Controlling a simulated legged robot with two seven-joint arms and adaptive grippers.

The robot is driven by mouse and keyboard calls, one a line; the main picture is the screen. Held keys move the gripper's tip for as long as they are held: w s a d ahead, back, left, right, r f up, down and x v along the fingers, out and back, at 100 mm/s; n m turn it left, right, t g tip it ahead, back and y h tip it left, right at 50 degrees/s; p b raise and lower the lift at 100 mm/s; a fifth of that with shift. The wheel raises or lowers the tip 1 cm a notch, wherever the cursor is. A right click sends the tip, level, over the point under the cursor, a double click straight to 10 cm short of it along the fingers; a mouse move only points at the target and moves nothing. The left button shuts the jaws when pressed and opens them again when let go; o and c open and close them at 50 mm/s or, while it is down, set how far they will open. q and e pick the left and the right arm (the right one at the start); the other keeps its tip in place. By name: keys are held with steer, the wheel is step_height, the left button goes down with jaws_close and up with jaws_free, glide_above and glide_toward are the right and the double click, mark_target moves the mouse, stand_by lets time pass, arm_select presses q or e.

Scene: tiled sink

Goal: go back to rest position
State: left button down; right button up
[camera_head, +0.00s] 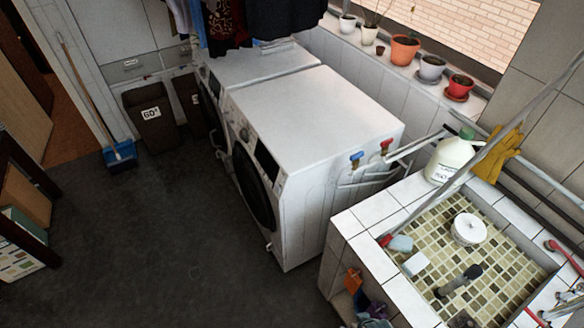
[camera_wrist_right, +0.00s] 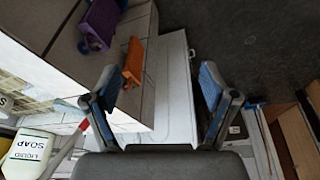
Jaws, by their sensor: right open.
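My right gripper (camera_wrist_right: 160,88) shows in the right wrist view with its two blue-padded fingers spread wide. Nothing is held between them. The white side of a washing machine (camera_wrist_right: 172,95) and the dark floor lie beyond the fingers. An orange item (camera_wrist_right: 133,62) appears close to the left finger, and I cannot tell how far apart they are. I cannot make out either gripper in the head view. My left gripper does not show.
The tiled sink (camera_head: 374,262) stands at the right, with a white tub (camera_head: 468,229) inside and a soap bottle (camera_head: 449,158) on its edge. A long pole (camera_head: 480,155) slants across it. White machines (camera_head: 310,110) stand centrally. The dark floor (camera_head: 140,240) at left is clear.

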steer(key=s+f+g+b, duration=0.1)
steer(key=s+f+b, duration=0.15)
steer(key=f, duration=2.35)
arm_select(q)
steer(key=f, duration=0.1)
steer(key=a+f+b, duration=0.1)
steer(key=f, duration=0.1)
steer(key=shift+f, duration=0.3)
arm_select(e)
steer(key=s+d+f+g, duration=0.1)
steer(key=s+d+f, duration=0.1)
steer(key=s+f, duration=1.4)
steer(key=shift+s+d+f, duration=0.2)
steer(key=shift+s+d, duration=0.1)
steer(key=shift+s, duration=0.55)
